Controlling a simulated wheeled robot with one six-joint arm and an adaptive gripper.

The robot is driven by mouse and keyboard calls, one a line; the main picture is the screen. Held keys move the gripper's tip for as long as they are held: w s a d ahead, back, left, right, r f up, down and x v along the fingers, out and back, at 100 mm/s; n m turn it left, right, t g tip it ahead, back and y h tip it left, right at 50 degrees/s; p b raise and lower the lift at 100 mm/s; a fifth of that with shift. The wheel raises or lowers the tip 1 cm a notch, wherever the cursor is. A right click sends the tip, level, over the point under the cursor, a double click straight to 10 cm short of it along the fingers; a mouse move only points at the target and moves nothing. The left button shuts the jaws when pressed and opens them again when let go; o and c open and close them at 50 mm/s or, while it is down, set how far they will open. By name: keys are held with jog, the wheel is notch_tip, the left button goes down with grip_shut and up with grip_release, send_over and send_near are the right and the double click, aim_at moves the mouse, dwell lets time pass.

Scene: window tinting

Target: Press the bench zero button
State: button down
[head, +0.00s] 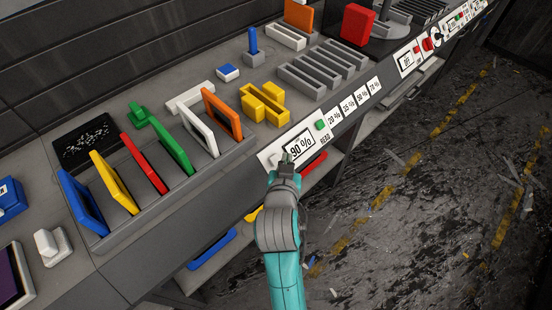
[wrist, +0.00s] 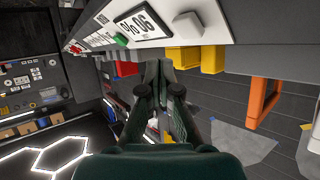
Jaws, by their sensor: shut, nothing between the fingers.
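The green button (head: 321,125) is on the bench's white front panel, just right of the display reading "90 %" (head: 302,147). A small label that looks like "ZERO" (head: 325,138) is under the button. My gripper (head: 287,157) is shut and empty. In the head view it overlaps the left end of the display, left of and lower than the button. The wrist view shows the green button (wrist: 121,40) and the display (wrist: 140,23) upside down. There the shut fingertips (wrist: 162,64) are below and right of the button, apart from it in the picture.
Percentage labels (head: 352,107) run along the panel to the right. A red bar (head: 314,162) is below the panel. Colored frames stand in a grey rack (head: 180,188) on the bench, with yellow blocks (head: 264,102) and a slotted grey rack (head: 315,75) behind the panel.

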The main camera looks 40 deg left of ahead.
jog(key=shift+a+f, duration=0.85)
jog(key=shift+a+f, duration=0.15)
dwell(0.9)
jog(key=shift+w+a+f, duration=0.1)
jog(key=shift+a+f, duration=0.05)
jog(key=shift+a+f, duration=0.3)
dwell(1.1)
dwell(0.3)
jog(key=shift+d+r, duration=0.6)
jog(key=shift+s+d+r, duration=0.2)
jog(key=shift+d+r, duration=1.55)
jog(key=shift+d, duration=0.05)
